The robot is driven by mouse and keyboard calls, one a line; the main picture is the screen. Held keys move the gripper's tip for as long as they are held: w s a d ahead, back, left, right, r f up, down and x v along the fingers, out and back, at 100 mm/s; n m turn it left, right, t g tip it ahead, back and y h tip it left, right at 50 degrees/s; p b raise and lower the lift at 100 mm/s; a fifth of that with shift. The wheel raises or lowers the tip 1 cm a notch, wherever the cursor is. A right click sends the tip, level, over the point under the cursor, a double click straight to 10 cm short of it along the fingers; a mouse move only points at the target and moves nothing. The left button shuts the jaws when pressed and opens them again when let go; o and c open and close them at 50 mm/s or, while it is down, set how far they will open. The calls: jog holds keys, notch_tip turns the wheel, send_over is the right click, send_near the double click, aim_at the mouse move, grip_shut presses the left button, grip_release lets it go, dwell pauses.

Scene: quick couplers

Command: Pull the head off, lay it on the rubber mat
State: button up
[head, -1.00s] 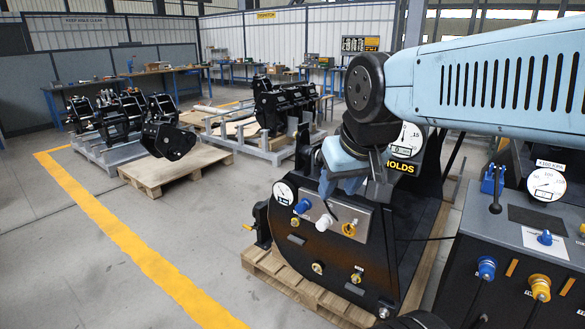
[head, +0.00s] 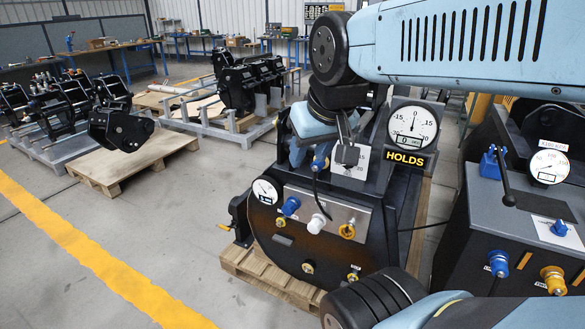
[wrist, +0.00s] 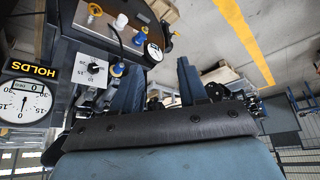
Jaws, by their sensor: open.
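My gripper (head: 322,150) is open in front of the dark test stand, left of the HOLDS gauge (head: 412,125). Its blue fingers stand apart around a gap in the wrist view (wrist: 157,78). A blue coupler (head: 320,163) with a dark hose shows beside the fingers. In the wrist view a blue coupler end (wrist: 118,69) is close to the left finger; I cannot tell whether they touch. The front panel carries blue (head: 291,205), white (head: 317,223) and yellow (head: 347,231) couplings. The dark rubber mat (head: 545,208) lies on the right cart's top, partly behind a lever.
The right cart (head: 480,205) has a gauge (head: 548,166) and blue and yellow couplings. A white card with a dial (head: 350,162) is beside the gripper. Pallets with machinery (head: 120,165) stand at left. The floor by the yellow line (head: 90,255) is clear.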

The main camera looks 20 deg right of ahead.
jog(key=shift+o, duration=0.3)
jog(key=shift+o, duration=0.8)
jog(key=shift+w, duration=0.15)
jog(key=shift+o, duration=0.3)
jog(key=w+a+f+m+t+y, duration=0.1)
jog(key=w+f+m, duration=0.1)
jog(key=w, duration=0.9)
jog(key=shift+a+f+t, duration=0.25)
jog(key=shift+f+t, duration=0.15)
jog(key=shift+f, duration=0.25)
jog(key=w+d+f+m+t, duration=0.1)
jog(key=w+f+m+t, duration=0.15)
jog(key=w+f, duration=0.45)
jog(key=m+h, duration=0.8)
jog(key=h, duration=0.3)
send_near(316, 167)
jog(key=x, duration=1.1)
jog(key=shift+w+d+f, duration=0.1)
jog(key=shift+w+d, duration=0.1)
jog(key=shift+d, duration=0.05)
jog(key=c, duration=0.9)
